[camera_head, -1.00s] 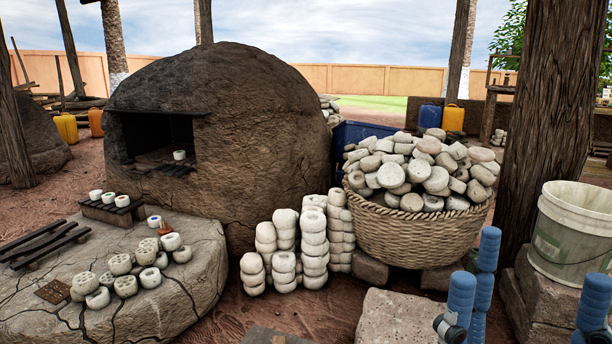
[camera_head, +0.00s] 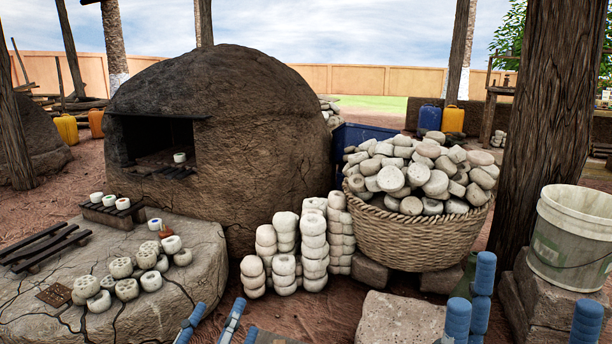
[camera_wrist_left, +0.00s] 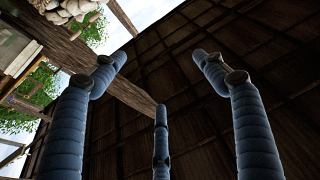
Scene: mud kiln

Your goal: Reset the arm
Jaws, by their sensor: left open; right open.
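My left gripper (camera_head: 211,316) shows at the bottom of the head view, in front of the stone slab's right side. Only its blue finger ends show there. In the left wrist view its blue fingers (camera_wrist_left: 159,78) are spread apart with nothing between them, under a dark roof. My right gripper (camera_head: 522,300) is at the bottom right of the head view, in front of the bucket and basket. Its blue fingers stand upright, wide apart and empty. Both arms behind the fingers are out of frame.
A domed mud kiln (camera_head: 255,130) stands behind a cracked slab (camera_head: 190,300) with clay pieces. A wicker basket (camera_head: 415,240) is heaped with pale pieces. Stacked pieces (camera_head: 314,240) stand left of it. A white bucket (camera_head: 570,240) sits on a block, right of a wooden post (camera_head: 545,110).

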